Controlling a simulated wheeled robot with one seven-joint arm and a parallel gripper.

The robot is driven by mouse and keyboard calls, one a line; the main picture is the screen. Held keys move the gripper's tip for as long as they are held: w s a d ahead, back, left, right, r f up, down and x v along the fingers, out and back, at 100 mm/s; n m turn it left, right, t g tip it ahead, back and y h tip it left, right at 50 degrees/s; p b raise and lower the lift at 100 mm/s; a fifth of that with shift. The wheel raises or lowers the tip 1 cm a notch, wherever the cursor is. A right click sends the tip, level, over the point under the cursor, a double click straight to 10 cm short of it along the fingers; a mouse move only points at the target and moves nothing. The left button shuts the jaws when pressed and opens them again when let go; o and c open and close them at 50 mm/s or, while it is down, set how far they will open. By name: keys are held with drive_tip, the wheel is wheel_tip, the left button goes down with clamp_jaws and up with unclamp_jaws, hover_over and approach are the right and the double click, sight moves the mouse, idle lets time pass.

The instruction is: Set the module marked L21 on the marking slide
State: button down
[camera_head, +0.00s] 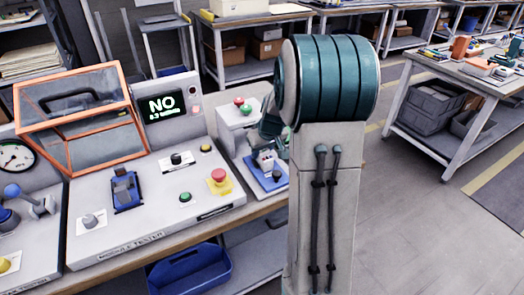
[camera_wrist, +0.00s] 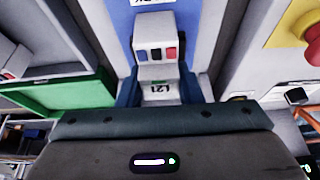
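The L21 module (camera_wrist: 157,53) is a grey block with blue, red and dark parts at its far end; its label reads upside down in the wrist view. It shows small in the head view (camera_head: 265,159), partly hidden by my arm. My gripper (camera_wrist: 161,92) has one dark blue finger at each side of the module, seemingly touching it. The marking slide (camera_wrist: 149,20) is a blue plate with a partly cut-off white label. In the head view, the blue plate (camera_head: 268,184) lies under the module. Whether the module rests on it is unclear.
A red stop button (camera_head: 218,177) is near the slide. The wrist view shows a green tray (camera_wrist: 60,98) at left.

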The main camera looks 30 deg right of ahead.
drive_tip(key=c, duration=1)
unclamp_jaws()
drive_tip(key=shift+w+r, duration=0.1)
drive_tip(key=shift+r, duration=0.15)
drive_tip(key=shift+o, duration=0.4)
drive_tip(key=shift+f, duration=0.1)
drive_tip(key=v, duration=1.4)
drive_tip(key=shift+f, duration=0.1)
drive_tip(key=s+a+g+p, duration=0.1)
drive_tip(key=s+a+p, duration=0.4)
drive_tip(key=s+a, duration=1.1)
drive_tip(key=s+r, duration=0.1)
drive_tip(key=s, duration=0.2)
drive_tip(key=shift+s+m, duration=0.2)
drive_tip(key=shift+m, duration=0.1)
